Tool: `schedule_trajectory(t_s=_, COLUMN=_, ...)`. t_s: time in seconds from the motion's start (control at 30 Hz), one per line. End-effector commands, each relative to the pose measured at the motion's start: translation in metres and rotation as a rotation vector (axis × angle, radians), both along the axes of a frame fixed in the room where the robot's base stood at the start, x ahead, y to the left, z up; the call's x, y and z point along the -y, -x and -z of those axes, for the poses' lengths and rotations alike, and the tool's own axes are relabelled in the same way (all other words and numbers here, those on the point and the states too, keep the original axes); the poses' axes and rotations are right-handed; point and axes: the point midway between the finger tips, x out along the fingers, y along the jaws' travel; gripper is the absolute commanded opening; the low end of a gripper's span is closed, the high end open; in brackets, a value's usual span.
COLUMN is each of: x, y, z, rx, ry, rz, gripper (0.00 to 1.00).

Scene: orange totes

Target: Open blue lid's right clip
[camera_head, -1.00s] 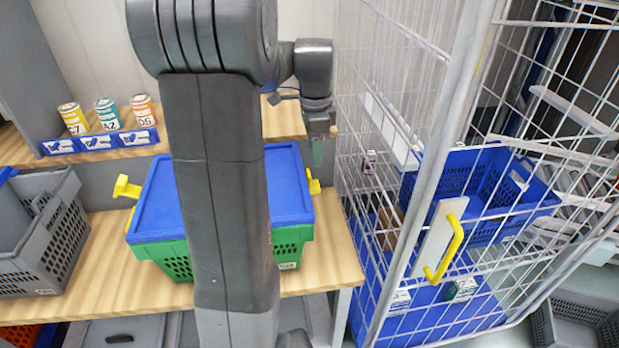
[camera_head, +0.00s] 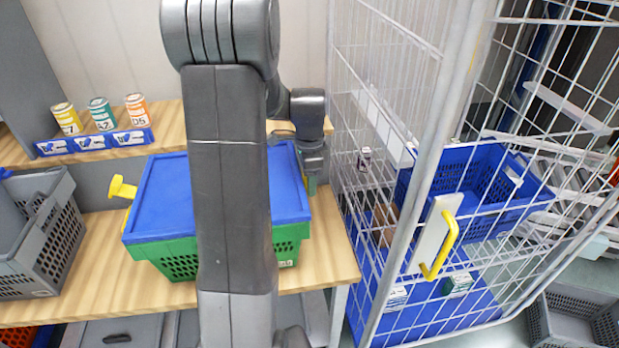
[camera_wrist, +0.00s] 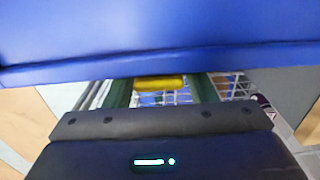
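The blue lid (camera_head: 164,194) sits on a green crate (camera_head: 155,250) on the wooden bench. It also fills the top of the wrist view (camera_wrist: 160,30). The lid's right clip, yellow, shows in the wrist view (camera_wrist: 160,82) just below the lid edge, between my fingers; in the head view it is hidden by my gripper. My gripper (camera_head: 311,186) is low at the lid's right edge. In the wrist view my gripper (camera_wrist: 163,92) has its two green fingers apart, one each side of the yellow clip; contact cannot be told. The left clip (camera_head: 122,188) sticks outward.
A white wire cage (camera_head: 435,120) with a yellow handle (camera_head: 444,246) stands close on the right, with a blue basket (camera_head: 480,195) inside. A grey crate (camera_head: 40,240) is at the left. Several cans (camera_head: 101,113) stand on the shelf behind.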

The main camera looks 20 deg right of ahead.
Motion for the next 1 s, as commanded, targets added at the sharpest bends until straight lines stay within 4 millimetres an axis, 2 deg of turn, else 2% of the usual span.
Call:
schedule_trajectory(t_s=0.03, x=0.0, y=0.0, z=-0.0001, rx=0.0, ry=0.0, rz=0.0, gripper=0.41)
schedule_trajectory(t_s=0.17, x=0.0, y=0.0, z=-0.0002, rx=0.0, ry=0.0, rz=0.0, gripper=0.15)
schedule_trajectory(t_s=0.2, x=0.0, y=0.0, z=-0.0003, rx=0.0, ry=0.0, rz=0.0, gripper=0.13)
schedule_trajectory(t_s=0.57, x=0.0004, y=-0.0002, z=0.0009, rx=-0.013, ry=0.064, rz=-0.003, gripper=0.13)
schedule_trajectory(t_s=1.0, x=0.0047, y=0.0005, z=0.0016, rx=-0.084, ry=0.372, rz=-0.003, gripper=0.13)
